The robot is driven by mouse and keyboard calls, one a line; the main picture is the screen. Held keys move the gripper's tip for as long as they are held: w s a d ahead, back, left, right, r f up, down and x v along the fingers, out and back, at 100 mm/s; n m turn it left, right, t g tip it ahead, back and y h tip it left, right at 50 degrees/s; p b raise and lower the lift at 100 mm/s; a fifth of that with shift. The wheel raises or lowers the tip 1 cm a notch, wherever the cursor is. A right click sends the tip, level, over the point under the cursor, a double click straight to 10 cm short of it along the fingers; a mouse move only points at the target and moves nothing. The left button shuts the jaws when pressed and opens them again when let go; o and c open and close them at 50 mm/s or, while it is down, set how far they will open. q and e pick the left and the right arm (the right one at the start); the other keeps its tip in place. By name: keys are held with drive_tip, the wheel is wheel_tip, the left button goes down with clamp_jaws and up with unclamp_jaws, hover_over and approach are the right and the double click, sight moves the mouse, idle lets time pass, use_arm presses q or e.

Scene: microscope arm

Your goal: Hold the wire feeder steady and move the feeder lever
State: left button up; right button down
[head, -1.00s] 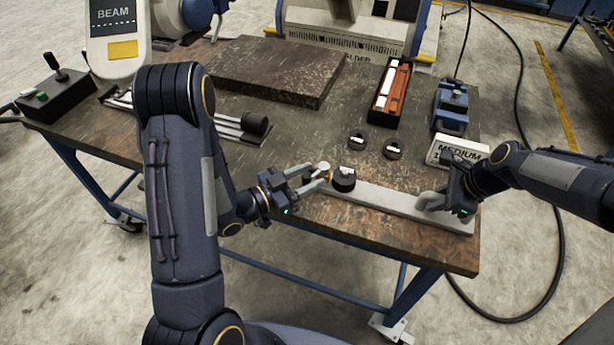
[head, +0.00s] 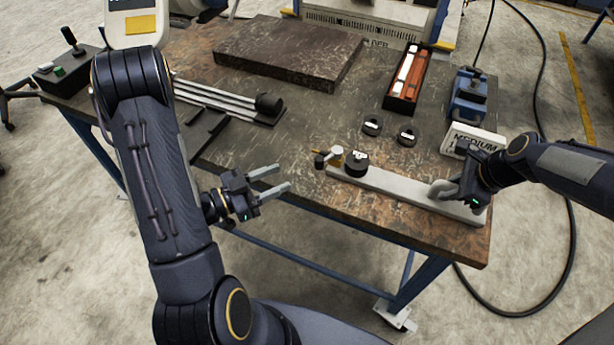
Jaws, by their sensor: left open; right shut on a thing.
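The wire feeder (head: 399,188) is a long pale grey bar lying along the front edge of the workbench. On its left end stand a black round part (head: 356,164) and a small brass piece. The feeder lever (head: 321,161), with a dark knob, sticks out at that end, pointing left. My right gripper (head: 441,189) is shut on the feeder's right end; its fingertips are partly hard to make out.
Two black rings (head: 389,132) lie behind the feeder. A white box marked MEDIUM (head: 474,138), a blue vise-like device (head: 468,95) and a black tray with red and white items (head: 401,105) stand further back. A dark slab (head: 288,58) and a rod rack (head: 225,103) are at the left.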

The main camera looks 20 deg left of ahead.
drive_tip(key=c, duration=1.1)
unclamp_jaws()
drive_tip(key=shift+c, duration=0.2)
